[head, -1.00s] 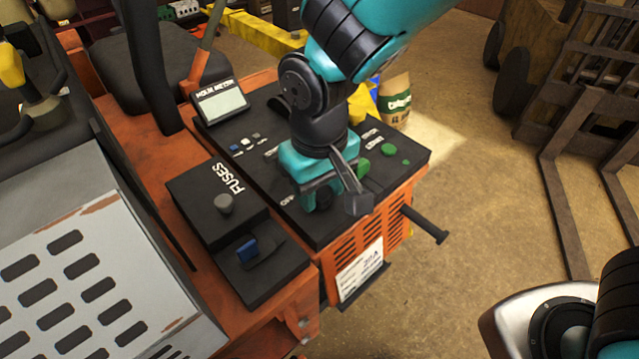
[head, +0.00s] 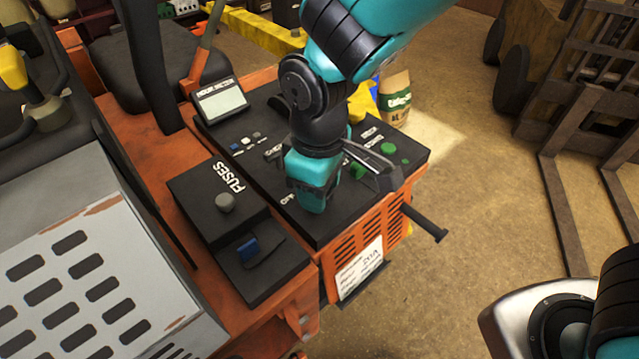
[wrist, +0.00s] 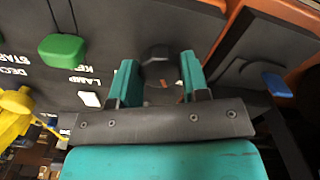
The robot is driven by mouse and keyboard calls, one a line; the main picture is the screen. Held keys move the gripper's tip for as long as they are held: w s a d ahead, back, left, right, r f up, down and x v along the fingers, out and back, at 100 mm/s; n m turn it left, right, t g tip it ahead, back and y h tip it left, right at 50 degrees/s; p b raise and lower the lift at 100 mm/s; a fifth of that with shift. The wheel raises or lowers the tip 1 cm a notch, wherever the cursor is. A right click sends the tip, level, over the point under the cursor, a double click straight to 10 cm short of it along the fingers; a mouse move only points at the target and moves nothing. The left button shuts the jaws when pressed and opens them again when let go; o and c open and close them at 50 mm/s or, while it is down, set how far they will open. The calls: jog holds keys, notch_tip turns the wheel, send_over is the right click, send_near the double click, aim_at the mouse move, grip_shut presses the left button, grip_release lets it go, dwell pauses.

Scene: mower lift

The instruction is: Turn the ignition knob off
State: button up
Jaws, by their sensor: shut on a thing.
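The ignition knob (wrist: 157,58) is a dark round knob on the black control panel (head: 335,225). In the wrist view it sits between the two teal fingers of my gripper (wrist: 158,82), which is shut on it. In the head view my gripper (head: 313,203) points down at the panel's near part and hides the knob. Part of the word "OFF" shows on the panel just left of the gripper. The knob's exact pointer angle is hard to tell.
A black handle (head: 425,222) sticks out at right; open floor lies beyond.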

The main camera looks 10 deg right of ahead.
jog(key=shift+r, duration=0.1)
jog(key=o, duration=0.9)
notch_tip(320, 180, up, 17)
jog(key=shift+r+b, duration=0.15)
jog(key=shift+b, duration=1)
jog(key=s+d+f+m+y, duration=0.1)
jog(key=s+d+f, duration=0.1)
jog(key=s+d, duration=0.1)
jog(key=s+d+f+m+y, duration=0.1)
jog(key=s+d+f+m, duration=0.1)
jog(key=s+d+f, duration=0.1)
jog(key=s+d+f+m+y+b, duration=0.1)
jog(key=s+d+f+y, duration=0.1)
jog(key=s+d, duration=0.2)
jog(key=shift+s+f, duration=0.2)
jog(key=shift+f, duration=0.2)
